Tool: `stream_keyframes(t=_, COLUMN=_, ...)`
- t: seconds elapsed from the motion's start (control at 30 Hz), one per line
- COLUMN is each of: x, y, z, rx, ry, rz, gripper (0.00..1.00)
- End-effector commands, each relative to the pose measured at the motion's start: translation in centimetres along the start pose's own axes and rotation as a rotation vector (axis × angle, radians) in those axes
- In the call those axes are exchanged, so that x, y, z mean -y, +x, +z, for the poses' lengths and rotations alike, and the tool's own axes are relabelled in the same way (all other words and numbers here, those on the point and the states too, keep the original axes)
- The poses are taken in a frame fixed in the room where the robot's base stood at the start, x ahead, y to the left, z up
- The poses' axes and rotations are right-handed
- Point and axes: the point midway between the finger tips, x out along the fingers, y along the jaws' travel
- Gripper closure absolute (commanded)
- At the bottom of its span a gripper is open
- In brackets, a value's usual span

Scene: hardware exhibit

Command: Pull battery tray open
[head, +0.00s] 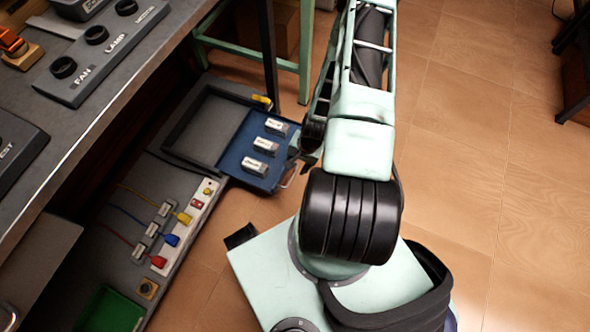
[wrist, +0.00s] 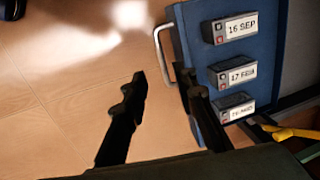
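The blue battery tray (head: 236,150) juts out to the right from its grey housing (head: 183,137). It holds three labelled batteries (head: 266,146). The tray (wrist: 197,55) fills the upper right of the wrist view, with a pale metal handle (wrist: 160,52) on its front edge. The handle (head: 289,177) is partly seen in the head view. My gripper (wrist: 162,76) is open, with one dark finger left of the handle and the other over the tray's front edge. The handle's lower end shows between the fingers; contact cannot be told. In the head view my gripper (head: 305,156) is partly hidden by my arm.
A grey bench (head: 105,105) with FAN and LAMP switches stands above, at left. A lower panel with coloured plugs (head: 172,239) and a green tray (head: 110,311) lies below. A green-legged stool (head: 305,50) stands behind the housing.

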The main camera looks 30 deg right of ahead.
Motion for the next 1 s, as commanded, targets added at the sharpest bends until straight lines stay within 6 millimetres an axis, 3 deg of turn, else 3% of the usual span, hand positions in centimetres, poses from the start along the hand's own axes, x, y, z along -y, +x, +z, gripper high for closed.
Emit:
stream_keyframes(t=0.23, x=0.0, y=-1.9, z=0.0, rx=0.0, ry=0.0, rz=0.0, gripper=0.74)
stream_keyframes(t=0.87, x=0.0, y=-2.0, z=0.0, rx=-0.001, ry=-0.003, rz=0.001, gripper=0.74)
stream_keyframes(t=1.0, x=0.6, y=-3.0, z=-1.0, rx=-0.007, ry=-0.07, rz=0.023, gripper=0.74)
